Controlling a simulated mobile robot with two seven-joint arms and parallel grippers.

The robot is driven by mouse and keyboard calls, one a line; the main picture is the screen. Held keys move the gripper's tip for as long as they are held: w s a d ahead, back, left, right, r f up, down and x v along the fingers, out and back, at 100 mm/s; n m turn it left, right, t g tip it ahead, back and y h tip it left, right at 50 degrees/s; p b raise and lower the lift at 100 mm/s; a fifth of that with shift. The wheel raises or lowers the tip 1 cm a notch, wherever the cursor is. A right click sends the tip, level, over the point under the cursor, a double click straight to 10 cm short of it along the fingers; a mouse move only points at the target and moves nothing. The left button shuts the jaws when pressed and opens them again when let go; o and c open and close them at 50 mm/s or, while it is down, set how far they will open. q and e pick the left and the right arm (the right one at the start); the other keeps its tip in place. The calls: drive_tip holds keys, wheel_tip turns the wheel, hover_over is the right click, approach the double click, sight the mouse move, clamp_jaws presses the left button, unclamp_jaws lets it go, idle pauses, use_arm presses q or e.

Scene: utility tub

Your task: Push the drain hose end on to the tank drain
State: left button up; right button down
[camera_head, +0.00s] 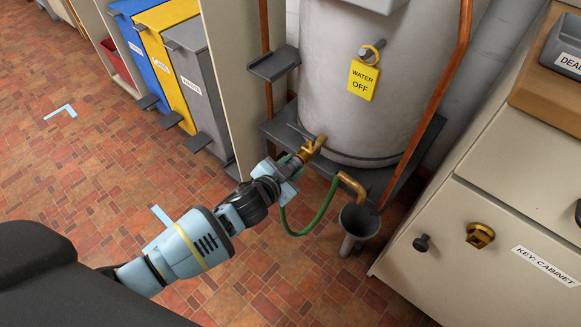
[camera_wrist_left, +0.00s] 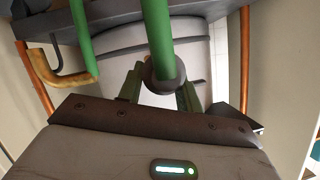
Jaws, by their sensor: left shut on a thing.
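The grey tank (camera_head: 350,90) stands on a dark stand, and its brass drain (camera_head: 313,147) sticks out low at the front. My left gripper (camera_head: 292,166) is shut on the drain hose end, right by the drain. In the left wrist view a dark round collar on the hose end (camera_wrist_left: 166,76) sits between the fingers of my left gripper (camera_wrist_left: 160,97). The fingers hide part of the end, and I cannot tell whether it touches the drain. The green hose (camera_head: 318,215) loops down from the gripper and up towards a brass elbow (camera_head: 352,184). My right gripper is not in view.
A grey funnel (camera_head: 358,222) stands under the elbow. A yellow "WATER OFF" tag (camera_head: 362,80) hangs on the tank. Copper pipes (camera_head: 440,85) flank it. The key cabinet (camera_head: 480,210) is at right, bins (camera_head: 185,75) at left.

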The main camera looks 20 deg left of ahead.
use_arm(q)
drive_tip(key=shift+w, duration=0.15)
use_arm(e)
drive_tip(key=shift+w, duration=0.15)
use_arm(q)
drive_tip(key=shift+w+d, duration=0.1)
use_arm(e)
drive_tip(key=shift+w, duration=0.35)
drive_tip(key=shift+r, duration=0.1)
use_arm(q)
drive_tip(key=shift+w, duration=0.1)
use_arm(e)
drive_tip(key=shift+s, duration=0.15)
use_arm(q)
drive_tip(key=o, duration=1)
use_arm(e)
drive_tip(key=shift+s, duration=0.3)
